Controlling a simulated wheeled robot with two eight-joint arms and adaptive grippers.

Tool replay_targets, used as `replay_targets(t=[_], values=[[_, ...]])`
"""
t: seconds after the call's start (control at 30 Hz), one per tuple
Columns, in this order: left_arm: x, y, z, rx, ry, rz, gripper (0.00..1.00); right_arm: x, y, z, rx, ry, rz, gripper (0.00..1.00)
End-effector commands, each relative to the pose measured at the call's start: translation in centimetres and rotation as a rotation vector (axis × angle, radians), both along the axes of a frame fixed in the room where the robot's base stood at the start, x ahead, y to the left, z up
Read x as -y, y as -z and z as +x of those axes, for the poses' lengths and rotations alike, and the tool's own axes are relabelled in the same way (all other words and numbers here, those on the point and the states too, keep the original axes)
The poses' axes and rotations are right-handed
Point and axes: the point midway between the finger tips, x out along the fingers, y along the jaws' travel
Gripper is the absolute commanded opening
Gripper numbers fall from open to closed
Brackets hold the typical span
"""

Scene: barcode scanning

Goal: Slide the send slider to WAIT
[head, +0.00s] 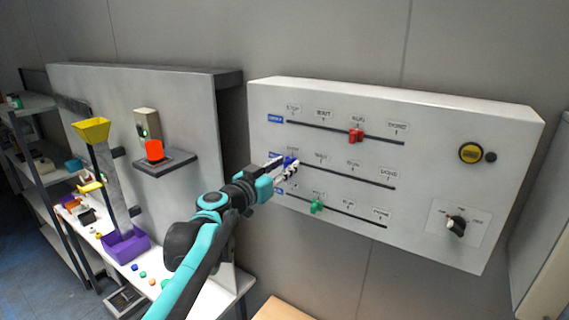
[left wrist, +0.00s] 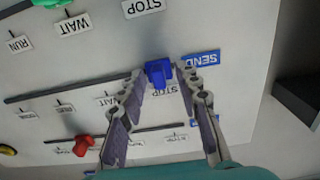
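The blue handle (head: 290,161) of the send slider sits at the left end of the middle track on the white panel. In the left wrist view, which is upside down, the blue handle (left wrist: 158,72) stands beside the blue SEND label (left wrist: 201,60). The label at its position is partly hidden between my fingers; the WAIT label (left wrist: 108,100) is the neighbouring position along the track. My left gripper (left wrist: 161,70) is open, with its fingertips on either side of the handle. I cannot tell whether they touch it. My right gripper is not in view.
A red handle (head: 356,136) is on the upper track and a green handle (head: 317,207) on the lower track. A yellow button (head: 470,153) and a black knob (head: 456,226) are at the panel's right. The middle track right of the blue handle is clear.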

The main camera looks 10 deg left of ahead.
Motion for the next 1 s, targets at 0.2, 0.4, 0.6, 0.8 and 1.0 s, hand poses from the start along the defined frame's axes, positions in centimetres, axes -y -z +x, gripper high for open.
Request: replay_targets(t=[0.2,0.4,0.6,0.8,1.0], values=[[0.1,0.0,0.2,0.0,0.0,0.0,0.33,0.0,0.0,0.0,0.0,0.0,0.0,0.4],[0.1,0.0,0.2,0.0,0.0,0.0,0.0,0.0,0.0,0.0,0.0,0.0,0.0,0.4],[0.2,0.0,0.2,0.0,0.0,0.0,0.0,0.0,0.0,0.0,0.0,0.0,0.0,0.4],[3.2,0.1,-1.0,0.0,0.006,0.0,0.0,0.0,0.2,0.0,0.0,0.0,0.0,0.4],[7.1,0.1,-2.6,0.0,0.005,0.0,0.0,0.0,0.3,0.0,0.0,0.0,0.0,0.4]])
